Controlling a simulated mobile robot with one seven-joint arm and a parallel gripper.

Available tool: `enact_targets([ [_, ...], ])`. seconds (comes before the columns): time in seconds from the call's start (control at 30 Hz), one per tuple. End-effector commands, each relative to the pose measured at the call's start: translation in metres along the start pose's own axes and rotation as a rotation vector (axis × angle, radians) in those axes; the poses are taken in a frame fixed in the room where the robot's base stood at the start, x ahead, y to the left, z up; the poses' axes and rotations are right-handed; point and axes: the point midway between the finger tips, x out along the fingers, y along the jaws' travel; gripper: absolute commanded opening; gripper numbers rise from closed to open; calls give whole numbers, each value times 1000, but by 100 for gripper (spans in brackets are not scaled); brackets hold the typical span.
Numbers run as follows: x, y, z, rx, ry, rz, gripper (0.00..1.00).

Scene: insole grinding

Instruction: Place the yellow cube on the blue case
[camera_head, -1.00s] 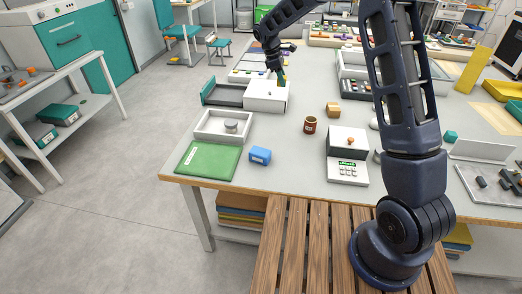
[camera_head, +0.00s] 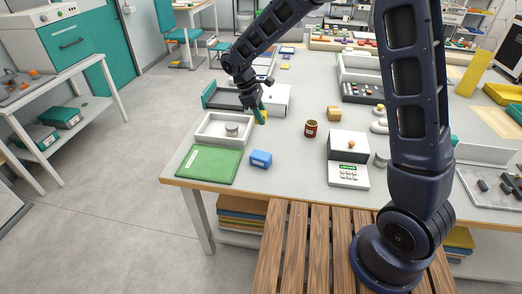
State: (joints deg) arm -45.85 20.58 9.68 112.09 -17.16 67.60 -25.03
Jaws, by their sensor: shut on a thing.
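My gripper (camera_head: 259,115) hangs at the left part of the table, pointing down between the white boxes and the blue case. It is shut on the yellow cube (camera_head: 263,114), which shows as a small yellow patch beside the teal fingers and is partly hidden by them. The blue case (camera_head: 261,159) is a small blue block on the table near the front left edge. It stands nearer to the camera than the gripper and apart from it, with nothing on its top.
A white tray with a grey round piece (camera_head: 232,128) stands left of my gripper. A green mat (camera_head: 209,163) lies left of the blue case. A white box (camera_head: 279,101) is behind the gripper.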

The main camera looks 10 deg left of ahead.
Motion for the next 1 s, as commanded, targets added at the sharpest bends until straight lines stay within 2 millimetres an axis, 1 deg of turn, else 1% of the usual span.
enact_targets([
  [0.03,12,0,-4,-2,-4,-2,14],
  [0.1,26,0,-10,-2,-4,-2,14],
  [0.4,84,0,-35,-3,-3,-2,14],
  [0.53,101,0,-42,-2,-1,-1,14],
  [0.77,112,0,-47,-1,0,0,14],
  [0.83,118,0,-49,-1,-1,0,14],
  [1.0,140,0,-58,-2,-2,-1,14],
])
